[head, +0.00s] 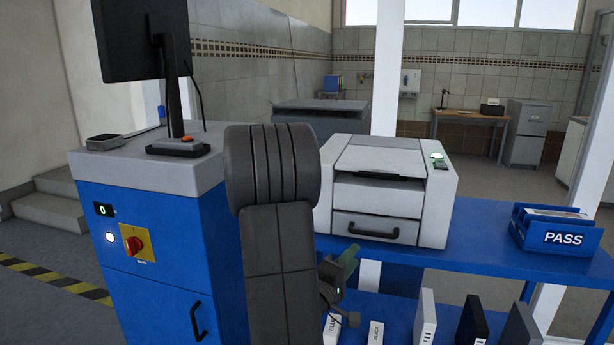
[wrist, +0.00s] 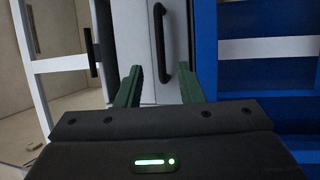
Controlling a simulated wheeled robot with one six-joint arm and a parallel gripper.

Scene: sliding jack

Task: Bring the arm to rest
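My gripper (head: 347,259) shows in the head view low in front of the blue table, just below the printer's front, partly hidden behind my dark arm. In the wrist view its two green fingers (wrist: 160,70) stand apart with nothing between them. Beyond them, a black handle (wrist: 160,35) on a pale front appears in line with the gap. I see no finger touching it. In the head view the white printer (head: 395,190) has a closed lower drawer with a black handle (head: 373,232).
A blue cabinet (head: 160,250) with a monitor (head: 143,40) stands close on the left of my arm. The blue table (head: 480,230) carries a PASS tray (head: 555,230) at right. Several binders (head: 470,320) stand on the shelf below.

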